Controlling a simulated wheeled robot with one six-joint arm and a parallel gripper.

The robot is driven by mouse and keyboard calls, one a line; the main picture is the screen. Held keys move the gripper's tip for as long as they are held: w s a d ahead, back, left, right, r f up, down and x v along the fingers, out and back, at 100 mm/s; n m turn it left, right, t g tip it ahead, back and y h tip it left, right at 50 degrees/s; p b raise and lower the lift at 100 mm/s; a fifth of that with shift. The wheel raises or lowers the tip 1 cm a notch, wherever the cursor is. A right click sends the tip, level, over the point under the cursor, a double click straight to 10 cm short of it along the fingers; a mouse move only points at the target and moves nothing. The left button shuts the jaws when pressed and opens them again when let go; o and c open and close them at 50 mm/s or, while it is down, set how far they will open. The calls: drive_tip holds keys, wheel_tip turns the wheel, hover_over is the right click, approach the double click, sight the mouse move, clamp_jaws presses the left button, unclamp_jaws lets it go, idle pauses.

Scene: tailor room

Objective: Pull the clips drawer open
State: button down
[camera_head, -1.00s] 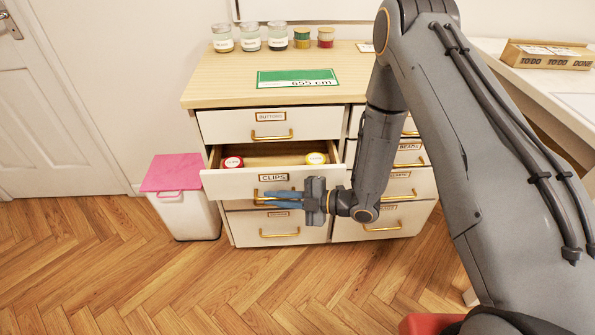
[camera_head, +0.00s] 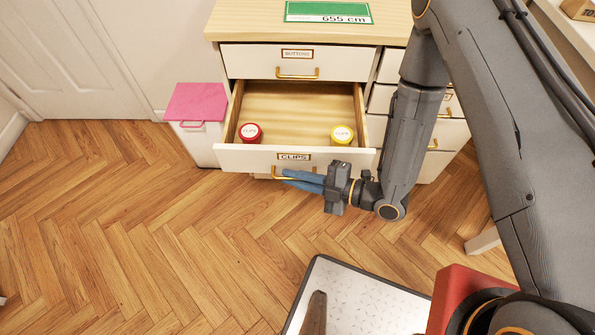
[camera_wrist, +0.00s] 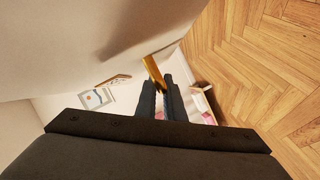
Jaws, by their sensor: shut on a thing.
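The clips drawer (camera_head: 243,158) is pulled well out of the wooden-topped cabinet, with a "CLIPS" label on its white front. In the wrist view the handle (camera_wrist: 153,72) shows as a gold bar at the fingertips (camera_wrist: 159,84), beside the pale drawer front.
The buttons drawer (camera_head: 252,60) above is shut. A pink-lidded white bin (camera_head: 197,104) stands left of the cabinet. A green measuring card (camera_head: 328,12) lies on top. The wooden floor (camera_head: 150,250) in front is open, with a pale speckled panel (camera_head: 355,300) at the bottom.

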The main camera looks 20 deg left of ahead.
drive_tip(key=c, duration=2.2)
unclamp_jaws()
drive_tip(key=shift+o, duration=0.2)
drive_tip(key=shift+d, duration=0.15)
drive_tip(key=shift+w+d, duration=0.1)
drive_tip(key=shift+d, duration=0.15)
drive_tip(key=b+v, duration=0.1)
drive_tip(key=v, duration=0.6)
drive_tip(key=shift+r, duration=0.1)
